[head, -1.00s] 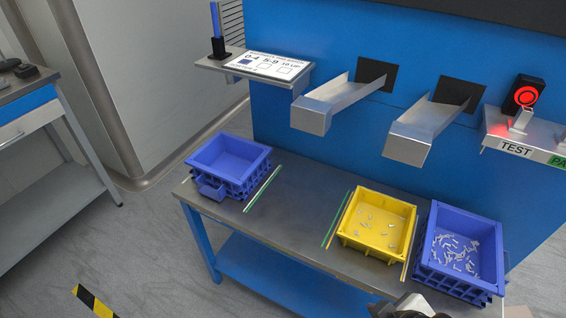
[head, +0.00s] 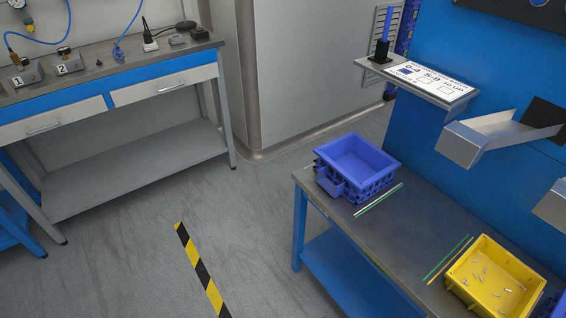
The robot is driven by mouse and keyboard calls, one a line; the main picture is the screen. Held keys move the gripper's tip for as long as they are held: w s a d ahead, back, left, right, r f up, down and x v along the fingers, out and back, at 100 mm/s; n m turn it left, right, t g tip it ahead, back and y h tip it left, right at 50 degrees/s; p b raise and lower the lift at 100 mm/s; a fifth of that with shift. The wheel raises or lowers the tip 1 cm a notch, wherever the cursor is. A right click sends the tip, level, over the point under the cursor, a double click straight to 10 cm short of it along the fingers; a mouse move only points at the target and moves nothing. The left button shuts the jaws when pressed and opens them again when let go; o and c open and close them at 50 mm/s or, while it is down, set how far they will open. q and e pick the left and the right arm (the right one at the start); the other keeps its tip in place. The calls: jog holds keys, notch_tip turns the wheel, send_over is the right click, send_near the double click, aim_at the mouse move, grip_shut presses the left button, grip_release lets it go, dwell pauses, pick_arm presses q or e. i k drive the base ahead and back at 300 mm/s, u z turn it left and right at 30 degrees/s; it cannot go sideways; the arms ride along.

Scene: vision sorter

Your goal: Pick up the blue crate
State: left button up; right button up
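In the head view, a blue crate (head: 355,163) stands at the left end of the grey-topped table (head: 407,236). It looks empty and has a small blue handle-like tab on its front left side. A sliver of a second blue crate (head: 556,305) shows at the bottom right edge, and most of it is out of the picture. Neither of my grippers is in the view.
A yellow crate (head: 484,262) with small metal pieces sits further right on the table. Metal chutes (head: 490,140) stick out of the blue wall above. A workbench (head: 110,95) stands at the left. The floor between, with a yellow-black stripe (head: 203,272), is clear.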

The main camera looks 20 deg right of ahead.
aim_at(349, 165)
jog(key=u, duration=0.55)
jog(key=i, duration=2.4)
jog(key=z, duration=2.05)
